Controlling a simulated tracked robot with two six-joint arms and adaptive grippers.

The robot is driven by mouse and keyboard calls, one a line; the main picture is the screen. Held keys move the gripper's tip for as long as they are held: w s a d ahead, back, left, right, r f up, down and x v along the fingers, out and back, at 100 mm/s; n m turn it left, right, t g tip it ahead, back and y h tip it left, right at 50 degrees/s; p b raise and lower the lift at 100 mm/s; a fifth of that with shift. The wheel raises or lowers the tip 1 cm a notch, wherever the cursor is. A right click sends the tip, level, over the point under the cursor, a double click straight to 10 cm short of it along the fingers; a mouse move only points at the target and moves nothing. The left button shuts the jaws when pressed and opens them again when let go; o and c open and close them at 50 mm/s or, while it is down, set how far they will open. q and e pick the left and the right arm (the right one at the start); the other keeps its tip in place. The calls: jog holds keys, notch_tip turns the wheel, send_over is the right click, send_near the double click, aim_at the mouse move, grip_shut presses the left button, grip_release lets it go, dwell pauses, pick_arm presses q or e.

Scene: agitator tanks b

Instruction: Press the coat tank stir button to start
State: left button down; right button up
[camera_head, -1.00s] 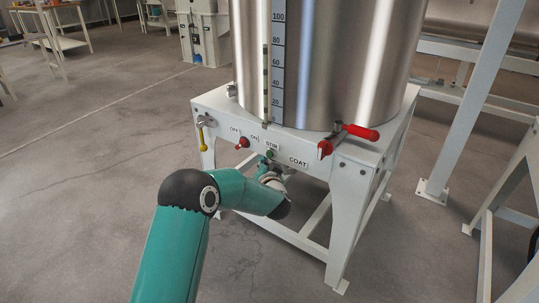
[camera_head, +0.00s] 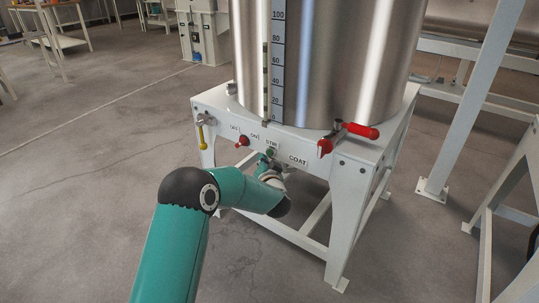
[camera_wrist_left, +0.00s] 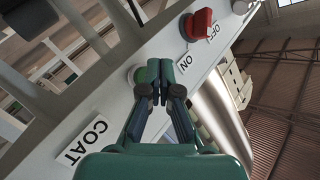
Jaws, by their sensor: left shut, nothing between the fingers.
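The coat tank (camera_head: 340,60) is a shiny steel cylinder on a white frame with a COAT label (camera_head: 298,160). The green stir button (camera_head: 271,152) is on the frame's front panel, under the STIR label. My left gripper (camera_head: 266,161) is at the panel just below the button, partly hidden by my own arm. In the left wrist view the left gripper (camera_wrist_left: 154,70) is shut and empty. Its fingertips cover most of the button, with a pale round rim showing beside them. I cannot tell whether they touch it. My right gripper is in neither view.
A red switch knob (camera_head: 243,141) is left of the button, between OFF and ON. A yellow-handled valve (camera_head: 202,135) is at the panel's left end. A red-handled valve (camera_head: 345,135) projects at the right. Floor left of the frame is clear.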

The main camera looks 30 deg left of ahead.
pick_arm(q)
jog(key=shift+w, duration=0.1)
dwell(0.3)
jog(key=shift+w+p, duration=0.35)
jog(key=shift+p, duration=0.05)
jog(key=shift+w+r, duration=0.1)
jog(key=shift+w, duration=0.35)
dwell(0.6)
dwell(0.3)
jog(key=shift+s, duration=0.9)
jog(key=s, duration=0.5)
jog(key=shift+a, duration=0.2)
